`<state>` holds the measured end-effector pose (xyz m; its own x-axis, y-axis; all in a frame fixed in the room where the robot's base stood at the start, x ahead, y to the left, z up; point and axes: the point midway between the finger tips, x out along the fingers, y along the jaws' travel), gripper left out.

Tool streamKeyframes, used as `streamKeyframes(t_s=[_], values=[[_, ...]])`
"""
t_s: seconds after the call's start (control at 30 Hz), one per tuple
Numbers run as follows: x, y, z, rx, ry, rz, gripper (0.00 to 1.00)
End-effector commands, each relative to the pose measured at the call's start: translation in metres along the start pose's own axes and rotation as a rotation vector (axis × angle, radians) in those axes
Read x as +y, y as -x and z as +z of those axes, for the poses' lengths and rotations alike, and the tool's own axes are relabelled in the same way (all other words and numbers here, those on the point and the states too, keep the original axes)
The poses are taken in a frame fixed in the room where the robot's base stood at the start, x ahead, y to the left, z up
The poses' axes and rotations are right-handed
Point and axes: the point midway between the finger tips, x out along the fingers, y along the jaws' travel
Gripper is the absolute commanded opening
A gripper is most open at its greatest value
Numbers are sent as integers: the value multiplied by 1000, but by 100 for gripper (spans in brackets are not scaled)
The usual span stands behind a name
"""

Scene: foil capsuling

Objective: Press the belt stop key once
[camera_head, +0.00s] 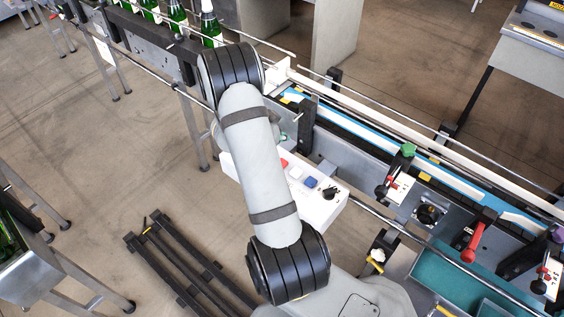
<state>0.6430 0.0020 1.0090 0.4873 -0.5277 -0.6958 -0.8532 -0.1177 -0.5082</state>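A white control box (318,208) is mounted on the near side of the conveyor, partly hidden behind my arm. Its top carries a red key (284,163), a white key (296,173), a blue key (311,182) and a black knob (329,192). No label is readable, so I cannot tell which one is the belt stop key. My arm crosses over the left part of the box, and other keys may be hidden under it. My gripper does not show; the arm's links cover the area where its end lies.
The conveyor with a blue belt (372,139) runs from the upper left to the right. Green bottles (176,14) stand at its upper left. A green knob (408,149) and a red lever (473,243) rise right of the box. A dark slatted rack (182,262) lies on the floor.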

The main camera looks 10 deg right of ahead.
Motion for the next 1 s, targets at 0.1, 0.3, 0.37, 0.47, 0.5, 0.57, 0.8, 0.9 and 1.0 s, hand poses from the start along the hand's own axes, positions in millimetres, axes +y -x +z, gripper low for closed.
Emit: streamKeyframes(t_s=[0.1,0.3,0.37,0.47,0.5,0.57,0.8,0.9,1.0], values=[[0,0,0,-1,1,-1,0],[1,-1,2,-2,3,-1,0],[2,-3,3,-3,3,-1,0],[6,-8,7,-3,3,-1,0],[7,-10,8,-3,4,-1,0],[11,-15,12,-3,4,-1,0],[28,-37,29,-3,3,0,0],[35,-46,36,-3,4,-1,0],[40,-56,41,-3,4,-1,0]])
